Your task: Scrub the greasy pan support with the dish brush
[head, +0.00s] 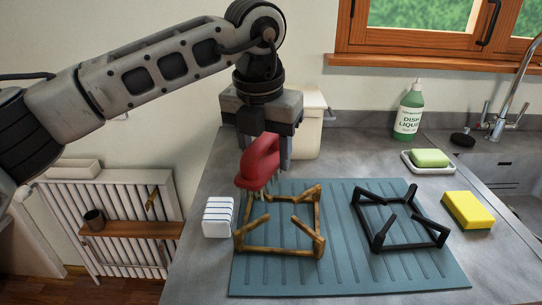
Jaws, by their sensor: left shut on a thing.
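My left gripper (264,150) points down over the counter and is shut on the red dish brush (258,163). The brush's pale bristles face down, over the back left part of a yellow-brown stained pan support (280,250). I cannot tell whether the bristles touch it. This pan support lies on the left of a blue-green ribbed mat (345,268). A clean-looking black pan support (412,243) lies on the mat's right. My right gripper is not in view.
A white ribbed block (217,217) stands left of the mat. A yellow sponge (468,211), a green soap bar (431,158) on a white dish and a green dish liquid bottle (409,112) stand to the right. A cream container (309,125) is behind the gripper. The sink (505,165) is at the right.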

